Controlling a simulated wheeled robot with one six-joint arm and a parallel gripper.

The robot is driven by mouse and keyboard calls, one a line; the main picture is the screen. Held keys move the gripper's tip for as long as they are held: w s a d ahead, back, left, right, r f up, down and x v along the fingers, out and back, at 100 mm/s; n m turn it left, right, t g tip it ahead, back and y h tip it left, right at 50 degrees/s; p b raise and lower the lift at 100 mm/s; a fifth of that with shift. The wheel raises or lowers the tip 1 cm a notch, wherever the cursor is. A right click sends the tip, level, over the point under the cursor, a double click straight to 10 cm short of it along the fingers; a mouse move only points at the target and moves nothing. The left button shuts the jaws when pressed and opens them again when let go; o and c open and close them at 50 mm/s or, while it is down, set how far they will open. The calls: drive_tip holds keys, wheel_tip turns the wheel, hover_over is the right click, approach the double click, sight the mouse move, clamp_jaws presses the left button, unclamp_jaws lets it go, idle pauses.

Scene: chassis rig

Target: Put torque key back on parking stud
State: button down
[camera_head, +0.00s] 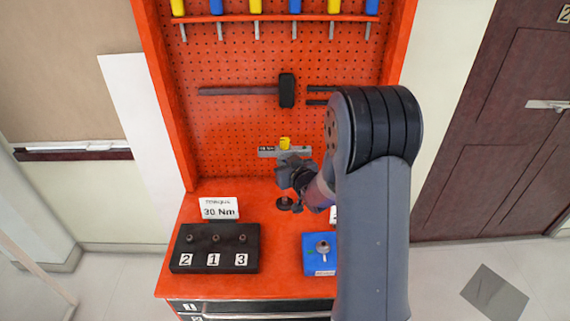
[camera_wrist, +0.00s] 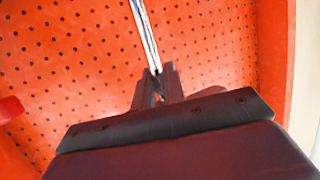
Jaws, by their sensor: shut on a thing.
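The torque key shows as a grey crossbar (camera_head: 268,152) with a yellow top, in front of the pegboard in the head view. My gripper (camera_head: 290,165) is shut on it just below the bar. In the wrist view, the fingertips (camera_wrist: 157,74) close on a thin silver and blue strip of the key (camera_wrist: 143,30). A dark round piece (camera_head: 284,204) shows below my gripper; I cannot tell whether it is the parking stud or the key's lower end. My gripper and arm hide part of this area.
A black block (camera_head: 215,262) with bolts marked 2, 1, 3 stands at the bench's left front, behind it a 30 Nm sign (camera_head: 219,208). A blue block (camera_head: 312,263) with a grey knob is partly behind my arm.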

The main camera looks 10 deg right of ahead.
drive_tip(key=shift+f+b, duration=2.3)
drive_tip(key=shift+b, duration=0.15)
drive_tip(key=c, duration=1.4)
unclamp_jaws()
drive_tip(key=shift+f, duration=0.1)
drive_tip(key=b+v, duration=0.1)
drive_tip(key=v, duration=1)
drive_tip(key=shift+w, duration=0.1)
